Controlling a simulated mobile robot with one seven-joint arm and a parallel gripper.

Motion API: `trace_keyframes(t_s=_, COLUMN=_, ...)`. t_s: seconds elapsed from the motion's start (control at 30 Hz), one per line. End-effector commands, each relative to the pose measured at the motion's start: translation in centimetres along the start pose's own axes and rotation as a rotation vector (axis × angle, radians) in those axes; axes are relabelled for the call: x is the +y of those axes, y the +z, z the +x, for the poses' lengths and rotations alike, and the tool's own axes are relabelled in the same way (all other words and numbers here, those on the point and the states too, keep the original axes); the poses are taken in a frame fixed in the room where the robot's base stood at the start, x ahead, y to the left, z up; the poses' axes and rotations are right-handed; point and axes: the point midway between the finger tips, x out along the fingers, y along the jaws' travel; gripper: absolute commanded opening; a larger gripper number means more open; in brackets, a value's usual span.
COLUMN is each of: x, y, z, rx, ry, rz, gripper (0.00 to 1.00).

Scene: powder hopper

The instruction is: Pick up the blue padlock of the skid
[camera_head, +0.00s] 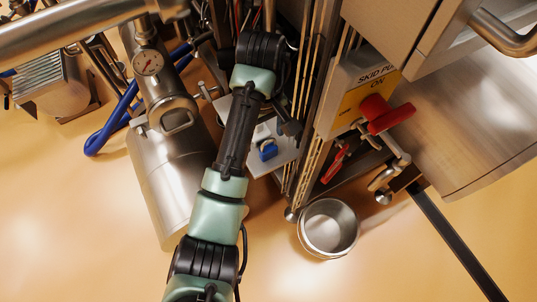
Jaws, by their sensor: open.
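The blue padlock (268,151) is small and sits against a pale plate (286,157) on the skid, just right of my forearm. My gripper (287,128) is a dark shape hanging below my wrist, close above and to the right of the padlock. It is open and nothing shows between its fingers. My wrist hides part of it, and I cannot tell whether it touches the padlock.
A yellow and white "SKID" sign box (362,92) with a red handle (387,116) stands to the right. Red-handled tools (335,162) hang below it. A steel bucket (328,229) is on the floor. Thin metal rods border the plate.

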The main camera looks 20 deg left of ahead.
Motion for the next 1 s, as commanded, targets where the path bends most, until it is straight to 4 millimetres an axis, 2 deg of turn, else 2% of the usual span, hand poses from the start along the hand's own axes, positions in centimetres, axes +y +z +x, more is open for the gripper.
trace_keyframes(t_s=0.03, x=0.0, y=0.0, z=1.1, rx=0.0, ry=0.0, rz=0.0, gripper=0.9)
trace_keyframes(t_s=0.27, x=0.1, y=0.0, z=2.0, rx=0.0, ry=0.0, rz=0.001, gripper=0.9)
trace_keyframes(t_s=0.6, x=0.7, y=0.2, z=6.4, rx=-0.001, ry=-0.001, rz=-0.001, gripper=0.9)
trace_keyframes(t_s=0.83, x=0.8, y=0.2, z=6.5, rx=0.0, ry=0.001, rz=0.001, gripper=0.9)
trace_keyframes(t_s=0.87, x=0.8, y=0.2, z=6.5, rx=0.0, ry=0.001, rz=0.001, gripper=0.86)
trace_keyframes(t_s=1.0, x=0.8, y=0.2, z=6.5, rx=0.0, ry=0.001, rz=0.001, gripper=0.61)
